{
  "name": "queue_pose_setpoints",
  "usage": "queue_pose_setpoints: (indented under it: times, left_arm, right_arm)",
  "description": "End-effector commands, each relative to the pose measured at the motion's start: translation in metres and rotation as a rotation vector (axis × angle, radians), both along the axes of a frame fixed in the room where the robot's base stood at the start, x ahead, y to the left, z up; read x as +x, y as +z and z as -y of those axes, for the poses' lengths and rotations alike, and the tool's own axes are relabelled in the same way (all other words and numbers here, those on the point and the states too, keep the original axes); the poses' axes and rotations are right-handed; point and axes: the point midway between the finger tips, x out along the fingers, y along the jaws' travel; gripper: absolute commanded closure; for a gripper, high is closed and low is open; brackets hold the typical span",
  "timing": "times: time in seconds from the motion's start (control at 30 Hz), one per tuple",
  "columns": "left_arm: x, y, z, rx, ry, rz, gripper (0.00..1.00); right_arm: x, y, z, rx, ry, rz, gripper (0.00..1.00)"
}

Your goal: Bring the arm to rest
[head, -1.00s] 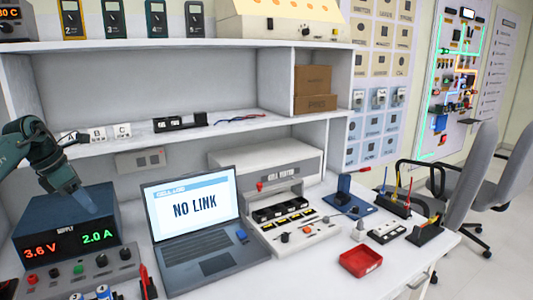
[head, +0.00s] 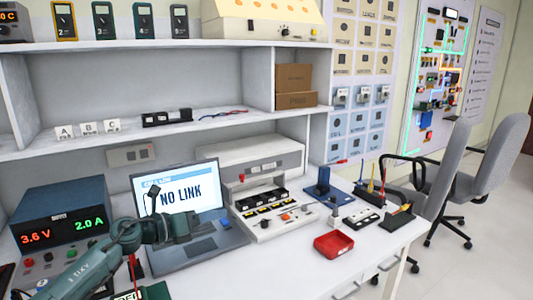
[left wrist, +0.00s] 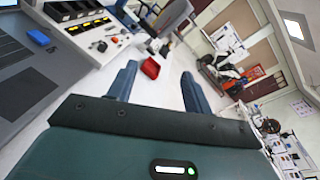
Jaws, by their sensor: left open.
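My left arm comes in from the lower left of the head view. My right gripper is in neither view.
The power supply (head: 62,218) reading 3.6 V and 2.0 A stands left of the laptop. The cell tester (head: 275,210) stands to its right. The red tray (head: 333,244) lies near the bench's front edge. Shelves rise behind, and office chairs (head: 445,165) stand at the right.

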Motion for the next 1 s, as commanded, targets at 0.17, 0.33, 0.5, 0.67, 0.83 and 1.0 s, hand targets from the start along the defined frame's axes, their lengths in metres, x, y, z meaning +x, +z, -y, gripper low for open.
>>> queue_pose_setpoints:
  times: [0.17, 0.33, 0.5, 0.67, 0.83, 1.0]
  left_arm:
    - [-0.035, -0.003, 0.023, -0.587, 0.241, -0.177, 0.50]
    - [-0.074, -0.038, -0.011, -1.095, 0.572, -0.460, 0.50]
    - [-0.146, -0.108, -0.054, -1.499, 0.988, -0.807, 0.50]
    - [-0.231, -0.165, -0.074, -1.718, 1.371, -1.095, 0.50]
    - [-0.300, -0.192, -0.077, -1.797, 1.643, -1.277, 0.50]
    - [-0.354, -0.203, -0.076, -1.820, 1.853, -1.408, 0.50]
  right_arm:
    - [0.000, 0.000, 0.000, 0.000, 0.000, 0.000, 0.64]
    - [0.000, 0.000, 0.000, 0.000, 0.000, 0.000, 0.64]
    - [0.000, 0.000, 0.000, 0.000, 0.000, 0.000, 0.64]
    - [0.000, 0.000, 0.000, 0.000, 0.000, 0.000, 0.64]
    - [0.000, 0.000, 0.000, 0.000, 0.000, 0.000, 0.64]
    - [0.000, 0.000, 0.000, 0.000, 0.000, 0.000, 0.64]
